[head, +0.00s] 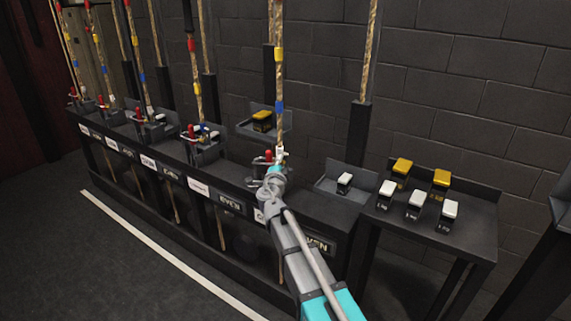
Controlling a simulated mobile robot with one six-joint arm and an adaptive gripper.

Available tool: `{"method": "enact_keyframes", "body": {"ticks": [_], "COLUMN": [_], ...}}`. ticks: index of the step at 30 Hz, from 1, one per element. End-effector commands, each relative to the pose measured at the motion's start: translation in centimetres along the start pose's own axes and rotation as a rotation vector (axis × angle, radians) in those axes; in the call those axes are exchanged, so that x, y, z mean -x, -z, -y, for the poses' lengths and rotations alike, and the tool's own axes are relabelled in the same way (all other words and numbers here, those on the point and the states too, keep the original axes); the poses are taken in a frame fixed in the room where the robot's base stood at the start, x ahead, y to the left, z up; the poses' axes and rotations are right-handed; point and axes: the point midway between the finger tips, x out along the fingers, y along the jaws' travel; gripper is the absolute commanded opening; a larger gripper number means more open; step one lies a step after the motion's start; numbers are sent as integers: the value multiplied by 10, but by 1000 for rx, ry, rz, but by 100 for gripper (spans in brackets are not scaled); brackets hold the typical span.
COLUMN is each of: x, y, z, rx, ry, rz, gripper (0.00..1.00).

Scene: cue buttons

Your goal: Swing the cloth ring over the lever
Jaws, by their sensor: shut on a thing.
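My gripper (277,167) is right at this lever, at the foot of the rope. It is shut on a small pale thing (282,154), which looks like the cloth ring. The ring's shape is too small and too covered to make out. I cannot tell whether it is around the lever or beside it.
More levers (191,131) and banded ropes run along the rail (215,190) to the left. A side table (473,222) at the right carries several yellow and white buttons. A white button (345,180) sits in a tray beside it. The floor in front is clear.

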Motion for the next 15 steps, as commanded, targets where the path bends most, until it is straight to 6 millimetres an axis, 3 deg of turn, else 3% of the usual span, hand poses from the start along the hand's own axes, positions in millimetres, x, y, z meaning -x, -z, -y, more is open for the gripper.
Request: {"method": "enact_keyframes", "body": {"ticks": [8,9,15], "x": [1,2,3], "y": [-3,-3,-5], "z": [2,2,2], "rx": [0,0,0], "ry": [1,1,2], "rz": [-2,-1,3], "gripper": [0,18,53]}}
